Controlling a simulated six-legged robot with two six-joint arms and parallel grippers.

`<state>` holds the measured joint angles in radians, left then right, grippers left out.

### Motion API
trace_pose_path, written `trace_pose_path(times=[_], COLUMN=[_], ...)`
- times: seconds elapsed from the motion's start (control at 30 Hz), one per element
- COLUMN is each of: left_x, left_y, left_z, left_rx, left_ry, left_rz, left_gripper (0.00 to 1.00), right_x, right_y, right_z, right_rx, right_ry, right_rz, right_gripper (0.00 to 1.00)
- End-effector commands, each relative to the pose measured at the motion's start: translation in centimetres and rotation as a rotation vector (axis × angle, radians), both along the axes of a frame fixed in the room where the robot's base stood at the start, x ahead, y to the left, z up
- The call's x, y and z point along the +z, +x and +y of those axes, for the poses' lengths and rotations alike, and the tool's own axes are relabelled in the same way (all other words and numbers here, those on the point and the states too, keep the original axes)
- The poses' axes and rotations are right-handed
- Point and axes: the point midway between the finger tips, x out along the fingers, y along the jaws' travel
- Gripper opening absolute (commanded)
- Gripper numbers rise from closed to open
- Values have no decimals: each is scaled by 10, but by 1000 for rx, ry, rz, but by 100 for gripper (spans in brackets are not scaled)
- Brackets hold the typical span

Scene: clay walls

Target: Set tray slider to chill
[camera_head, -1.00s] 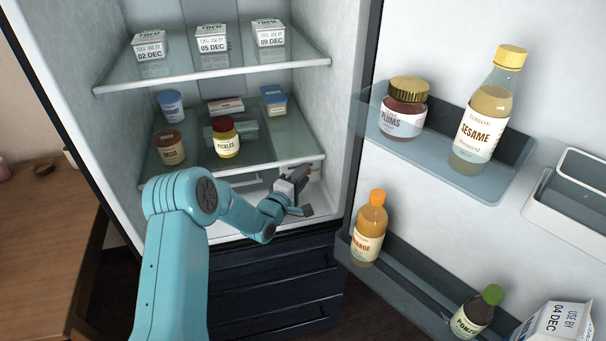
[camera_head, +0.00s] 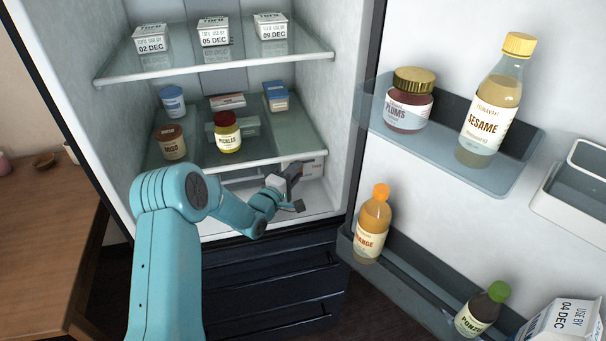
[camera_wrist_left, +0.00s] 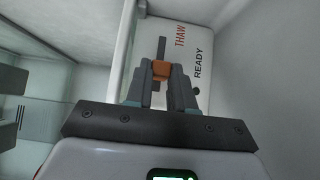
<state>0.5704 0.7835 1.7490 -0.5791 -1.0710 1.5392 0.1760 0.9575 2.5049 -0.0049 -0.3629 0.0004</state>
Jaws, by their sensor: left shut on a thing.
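The tray's white front panel (camera_wrist_left: 182,48) shows in the left wrist view, with a dark slot (camera_wrist_left: 161,48) and the sideways words THAW and READY. No CHILL label can be read. An orange slider knob (camera_wrist_left: 161,69) sits in the slot's line, between my left gripper's fingers (camera_wrist_left: 162,76), which are shut on it. In the head view the tray (camera_head: 315,169) is low at the right inside the fridge, and my left gripper (camera_head: 297,188) reaches it; the knob is too small to tell there. My right gripper is not in view.
A glass shelf (camera_head: 258,152) with a pickles jar (camera_head: 227,133), a miso jar (camera_head: 171,143) and tubs lies just above my left arm. The open door at right carries an orange bottle (camera_head: 372,225) and a sesame bottle (camera_head: 490,105). The fridge's right wall (camera_head: 345,100) stands close.

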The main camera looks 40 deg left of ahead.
Motion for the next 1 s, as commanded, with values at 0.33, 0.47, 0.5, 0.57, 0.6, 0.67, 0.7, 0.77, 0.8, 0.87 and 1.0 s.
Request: trace_pose_path(times=[0.33,0.47,0.5,0.57,0.6,0.67,0.7,0.77,0.8,0.87,1.0], left_x=[-1,-1,-1,-1,-1,-1,-1,-1,-1,-1,-2], left_y=[-3,-2,-2,-3,-4,-9,-14,-25,-34,-50,-88], left_z=[4,3,3,3,3,3,2,2,1,1,-3], left_rx=[8,7,6,6,6,6,6,7,7,8,10], left_ry=[-1,-1,-1,-1,-1,-1,-1,-2,-3,-2,-3], left_rz=[3,3,3,3,3,3,4,4,4,4,5], left_gripper=[34,34,34,34,34,34,34,34,34,34,34], right_x=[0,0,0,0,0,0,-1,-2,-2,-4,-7], right_y=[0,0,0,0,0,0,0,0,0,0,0], right_z=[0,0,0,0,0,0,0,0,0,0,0], right_rx=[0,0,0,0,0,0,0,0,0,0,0], right_ry=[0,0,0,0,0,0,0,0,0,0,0], right_rz=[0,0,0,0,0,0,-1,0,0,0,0], right_gripper=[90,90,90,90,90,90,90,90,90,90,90])
